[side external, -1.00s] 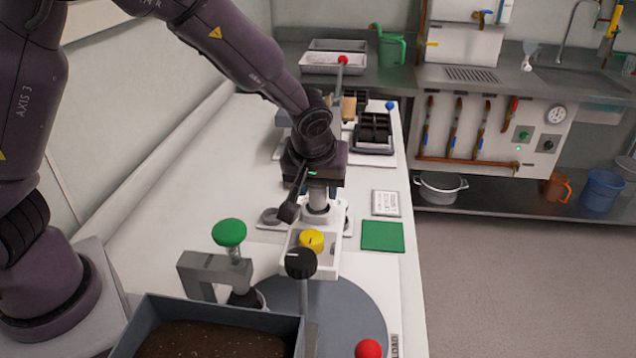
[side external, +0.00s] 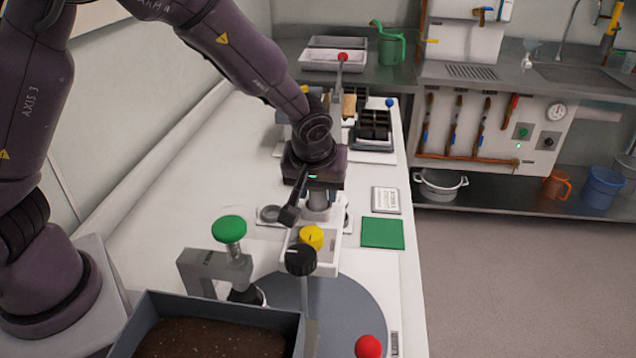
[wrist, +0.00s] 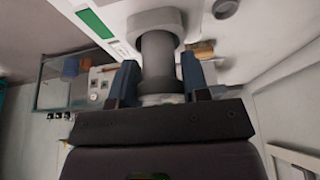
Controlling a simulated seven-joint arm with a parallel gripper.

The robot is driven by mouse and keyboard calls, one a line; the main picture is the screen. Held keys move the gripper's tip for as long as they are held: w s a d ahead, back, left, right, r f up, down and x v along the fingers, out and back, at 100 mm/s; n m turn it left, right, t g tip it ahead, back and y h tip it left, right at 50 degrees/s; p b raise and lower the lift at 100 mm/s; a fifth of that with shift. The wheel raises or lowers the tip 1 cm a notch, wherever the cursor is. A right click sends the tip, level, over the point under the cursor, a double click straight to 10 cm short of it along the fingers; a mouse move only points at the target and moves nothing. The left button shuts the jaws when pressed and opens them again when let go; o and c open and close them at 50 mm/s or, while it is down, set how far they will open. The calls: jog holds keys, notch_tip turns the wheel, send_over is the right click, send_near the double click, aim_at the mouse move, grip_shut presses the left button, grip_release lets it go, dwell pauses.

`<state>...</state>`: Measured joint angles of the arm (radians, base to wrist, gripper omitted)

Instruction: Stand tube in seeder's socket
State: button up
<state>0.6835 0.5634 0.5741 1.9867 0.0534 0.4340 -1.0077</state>
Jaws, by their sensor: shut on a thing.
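My gripper (side external: 317,197) is above the white bench, over the back end of a white tray-like unit (side external: 329,262) with a yellow knob (side external: 311,237). The unit may be the seeder; I cannot tell for sure. In the wrist view my gripper (wrist: 159,78) has its two blue-grey fingers shut on a grey tube (wrist: 158,52) with a wider rim at its far end. The tube also shows below my gripper in the side view (side external: 317,204), about upright. Its lower end is hard to make out, and I cannot tell whether it touches anything. No socket is clearly visible.
A grey ring on a white plate (side external: 270,214) lies left of the gripper. A green pad (side external: 382,233) and a white label card (side external: 385,200) lie right. In front stand a green-knobbed clamp (side external: 229,230), a black knob (side external: 300,260) and a soil box (side external: 215,335). Dark trays (side external: 374,128) stand behind.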

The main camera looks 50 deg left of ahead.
jog(key=shift+f, duration=0.35)
jog(key=o, duration=1.1)
jog(key=shift+c, duration=0.2)
jog(key=shift+r, duration=4.3)
